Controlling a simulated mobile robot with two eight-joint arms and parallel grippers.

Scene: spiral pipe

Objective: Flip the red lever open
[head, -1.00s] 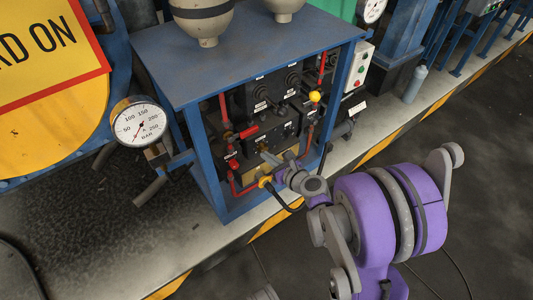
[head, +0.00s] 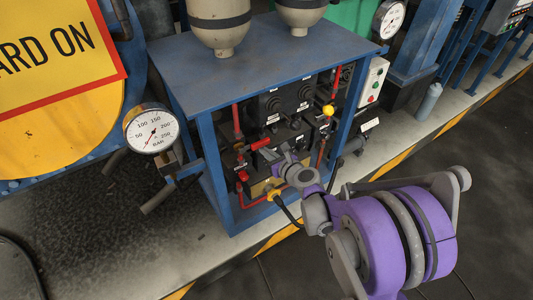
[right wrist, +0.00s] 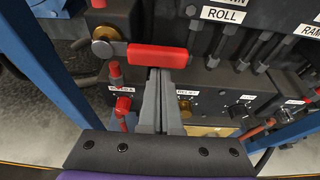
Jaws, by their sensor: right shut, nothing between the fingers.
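The red lever (head: 260,144) is on the black panel inside the blue frame. In the right wrist view the red lever (right wrist: 158,56) lies roughly horizontal, reaching right from a brass pivot on a red vertical pipe. My right gripper (head: 272,154) is shut and empty, just below and right of the lever in the head view. In the right wrist view its closed fingertips (right wrist: 160,74) meet the lower edge of the lever near its middle; I cannot tell whether they touch it. My left gripper is not in view.
A smaller red handle (right wrist: 122,105) sits below left of the lever. Blue frame posts (head: 212,172) stand at both sides, and a yellow knob (head: 328,110) is to the right. A pressure gauge (head: 152,131) stands out at the left. Open floor lies in front.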

